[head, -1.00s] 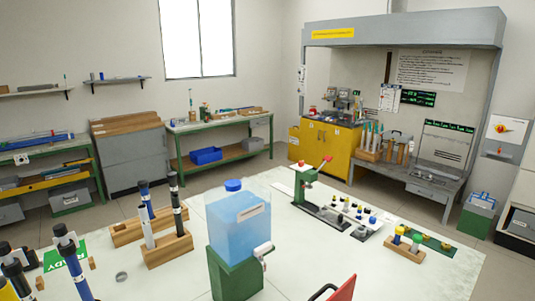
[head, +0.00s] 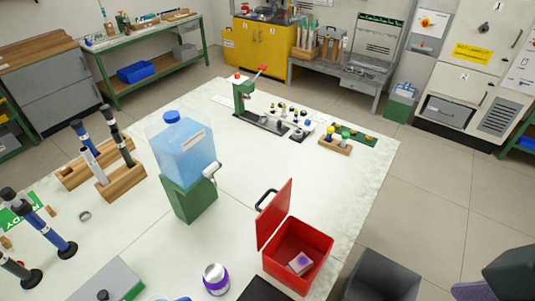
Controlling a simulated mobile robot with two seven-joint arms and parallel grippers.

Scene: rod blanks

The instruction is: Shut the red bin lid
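The red bin (head: 304,262) stands on the near right part of the white table. Its red lid (head: 274,215) is open and stands nearly upright along the bin's left side. A black handle (head: 266,199) sticks out from the lid's outer face. Inside the bin lies a small pale box with a purple mark (head: 299,263). Neither of my grippers can be made out. A dark grey part with purple (head: 510,275), perhaps of my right arm, shows at the bottom right corner.
A white jar with a purple band (head: 215,279) stands left of the bin, and a black flat object (head: 265,290) lies in front. A blue water tank (head: 184,150) on a green stand is behind left. A dark grey open container (head: 383,275) is at right.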

